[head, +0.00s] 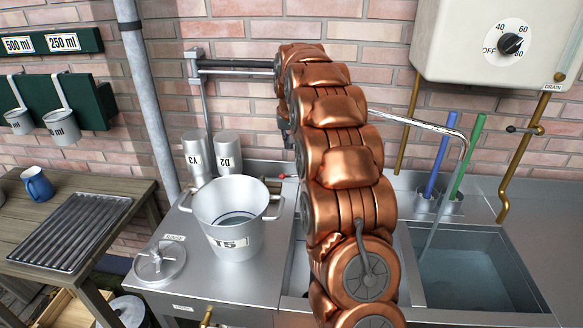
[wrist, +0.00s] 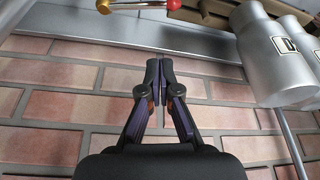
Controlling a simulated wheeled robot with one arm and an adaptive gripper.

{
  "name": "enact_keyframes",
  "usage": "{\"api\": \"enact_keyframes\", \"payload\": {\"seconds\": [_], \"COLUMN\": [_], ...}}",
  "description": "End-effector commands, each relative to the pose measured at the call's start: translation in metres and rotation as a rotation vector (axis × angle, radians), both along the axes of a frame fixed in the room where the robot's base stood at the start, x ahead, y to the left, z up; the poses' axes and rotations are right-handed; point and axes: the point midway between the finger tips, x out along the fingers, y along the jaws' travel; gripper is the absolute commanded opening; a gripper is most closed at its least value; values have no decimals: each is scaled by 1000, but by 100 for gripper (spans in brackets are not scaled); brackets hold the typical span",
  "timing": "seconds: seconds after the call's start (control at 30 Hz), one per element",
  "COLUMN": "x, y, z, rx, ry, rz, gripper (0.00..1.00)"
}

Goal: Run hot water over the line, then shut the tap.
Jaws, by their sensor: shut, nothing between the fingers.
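The steel spout (head: 425,127) curves over the right sink (head: 465,270). A pale stream (head: 430,235) runs from its end into the sink, where water stands. A small red-tipped handle (head: 282,178) shows beside my arm; a silver rod with a red and yellow end (wrist: 172,4) is at the top of the wrist view. My gripper (wrist: 159,70) is shut and empty, in front of the brick wall and apart from the rod. In the head view only a dark part of it shows behind my copper arm. My arm hides the spout's base and part of the left sink.
A white heater (head: 465,40) with a temperature dial (head: 510,43) hangs at upper right. A bucket (head: 229,205), a lid (head: 160,262) and two metal cans (head: 228,150) stand left of my arm. A blue and a green brush (head: 468,155) stand behind the right sink.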

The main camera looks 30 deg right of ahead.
Motion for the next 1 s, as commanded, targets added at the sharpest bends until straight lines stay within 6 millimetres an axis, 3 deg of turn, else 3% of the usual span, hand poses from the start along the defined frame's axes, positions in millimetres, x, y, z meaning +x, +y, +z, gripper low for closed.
{"api": "enact_keyframes", "payload": {"seconds": [0.1,0.33,0.8,0.93,1.0], "x": [8,14,36,41,37], "y": [-13,-20,-31,-33,-30], "z": [-3,-14,-83,-99,-97], "rx": [-6,-7,-7,-6,-7], "ry": [-11,-15,-14,-12,-15], "rz": [-14,-18,-18,-18,-18], "gripper": [0,0,0,0,0]}}
